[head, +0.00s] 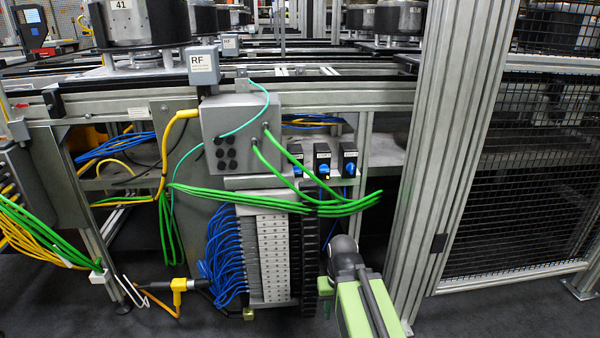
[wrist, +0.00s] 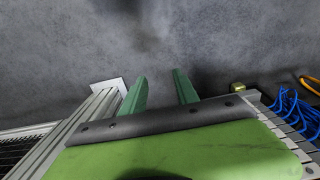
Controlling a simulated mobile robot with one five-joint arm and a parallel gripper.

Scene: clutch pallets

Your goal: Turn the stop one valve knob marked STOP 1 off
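Three dark valve blocks with blue knobs sit in a row under the conveyor frame in the head view. They are the left knob (head: 297,169), the middle knob (head: 323,170) and the right knob (head: 350,167). Each has a small white label above it, too small to read, so I cannot tell which is STOP 1. My gripper (wrist: 159,78) shows two green fingers, apart and empty, over the grey floor in the wrist view. In the head view my arm is below and right of the knobs, and the fingers are mostly hidden. No knob shows in the wrist view.
Green cables (head: 260,200) run below and in front of the knobs. A valve manifold (head: 273,255) with blue hoses stands below, left of my arm. An aluminium post (head: 440,150) and a mesh fence (head: 525,170) stand to the right. A grey box (head: 240,130) is left of the knobs.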

